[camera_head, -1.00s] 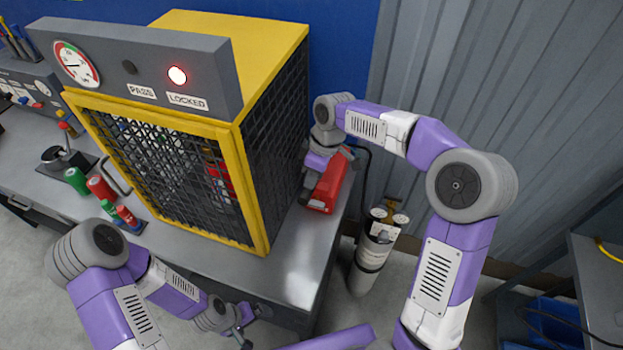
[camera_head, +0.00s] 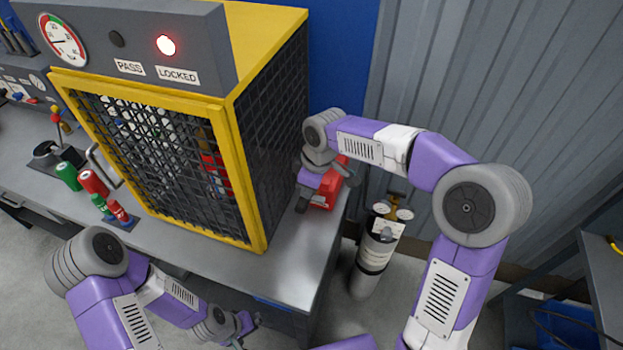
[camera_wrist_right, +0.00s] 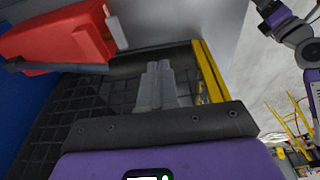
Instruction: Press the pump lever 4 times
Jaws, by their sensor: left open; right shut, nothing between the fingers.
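The red hand pump (camera_head: 325,196) sits on the bench, right of the yellow-framed cage. It also shows at upper left in the right wrist view (camera_wrist_right: 65,40). A dark bar (camera_wrist_right: 55,68) runs along its edge; I cannot tell whether this is the pump lever. My right gripper (camera_head: 303,204) is shut and empty, pointing down between cage and pump. In the wrist view its fingers (camera_wrist_right: 157,85) are together, apart from the red body. The arm hides part of the pump in the head view. My left gripper (camera_head: 246,328) is open and empty, low in front of the bench.
The cage (camera_head: 262,212) carries a gauge (camera_head: 63,40) and a lit red lamp (camera_head: 166,45) over the LOCKED label. A gas cylinder (camera_head: 375,250) stands on the floor beside the bench's right end.

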